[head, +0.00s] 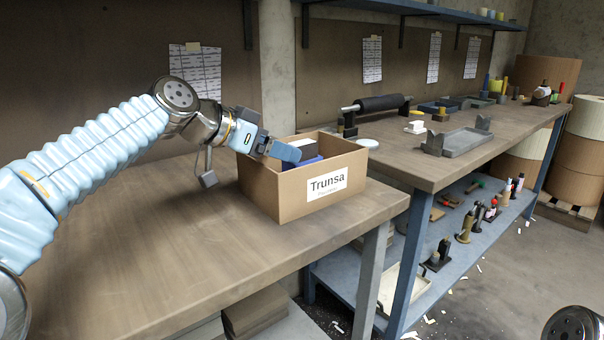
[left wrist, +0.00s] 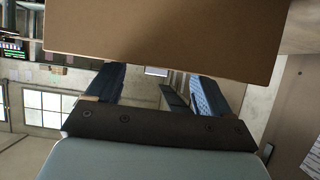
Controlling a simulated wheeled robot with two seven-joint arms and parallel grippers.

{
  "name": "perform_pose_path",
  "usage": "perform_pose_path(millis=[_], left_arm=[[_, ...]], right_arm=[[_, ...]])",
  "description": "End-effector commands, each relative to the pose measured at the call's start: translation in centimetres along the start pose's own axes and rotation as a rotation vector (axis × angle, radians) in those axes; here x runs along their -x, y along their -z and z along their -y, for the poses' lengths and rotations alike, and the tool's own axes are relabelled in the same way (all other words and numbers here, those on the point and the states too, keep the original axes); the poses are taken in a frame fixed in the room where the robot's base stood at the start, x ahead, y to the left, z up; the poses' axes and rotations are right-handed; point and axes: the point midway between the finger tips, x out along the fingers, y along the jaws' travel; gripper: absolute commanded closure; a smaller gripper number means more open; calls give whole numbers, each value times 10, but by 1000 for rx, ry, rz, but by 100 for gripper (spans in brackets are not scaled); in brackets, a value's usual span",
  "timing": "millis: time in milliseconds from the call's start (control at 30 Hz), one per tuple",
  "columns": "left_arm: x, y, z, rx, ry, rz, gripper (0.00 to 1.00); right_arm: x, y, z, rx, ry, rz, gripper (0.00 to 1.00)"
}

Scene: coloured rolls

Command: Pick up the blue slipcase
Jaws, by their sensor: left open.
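A cardboard box (head: 283,196) labelled "Trunsa" stands open near the right end of the wooden bench. Inside it a dark item shows, and beside it a blue piece that looks like the blue slipcase (head: 310,161), mostly hidden by the box walls and my gripper. My left gripper (head: 288,152) is at the box's left side, its blue-grey fingers reaching over the rim to the blue piece. In the left wrist view the two fingers (left wrist: 158,85) stand apart with nothing clearly between them; cardboard (left wrist: 165,38) fills the top. Whether they touch the slipcase cannot be told.
The wooden bench (head: 150,255) is bare left of the box.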

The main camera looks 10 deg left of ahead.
Motion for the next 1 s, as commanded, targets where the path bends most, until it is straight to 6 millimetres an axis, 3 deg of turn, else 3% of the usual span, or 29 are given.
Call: perform_pose_path(millis=[333, 633, 1000], left_arm=[[-47, -2, -2, 0, -2, 2, 19], [-54, -3, -1, 0, 1, 1, 19], [-54, -3, -1, 0, 1, 1, 74]], right_arm=[[9, 0, 4, 2, 1, 1, 57], [9, 0, 4, 2, 1, 1, 57], [9, 0, 4, 2, 1, 1, 57]])
